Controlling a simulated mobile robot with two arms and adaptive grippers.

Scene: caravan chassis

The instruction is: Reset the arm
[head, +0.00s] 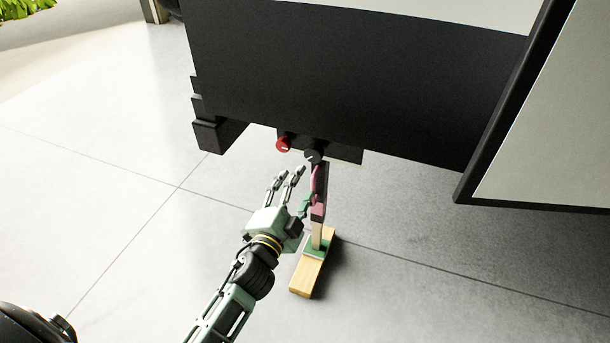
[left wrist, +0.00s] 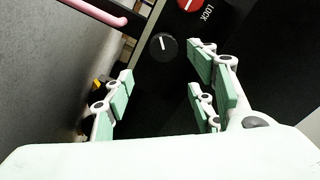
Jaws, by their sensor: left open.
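My left arm comes in from the lower left in the head view. Its gripper (head: 290,178) is open, with its fingers pointing up towards the caravan's underside, just below the knobs. In the left wrist view the open fingers (left wrist: 165,100) stand apart with nothing between them. Beyond them are a black knob (left wrist: 163,47) with a white line and part of a red knob (left wrist: 190,4) beside the word LOCK. In the head view the red knob (head: 283,144) and the black knob (head: 313,156) sit side by side on a dark panel. My right gripper does not show.
A stand with a wooden base (head: 309,277) and a pink and green upright part (head: 318,205) is close to the gripper's right. The dark caravan body (head: 340,80) is above. A black-framed pale panel (head: 550,110) is at right. The tiled floor (head: 110,190) at left is clear.

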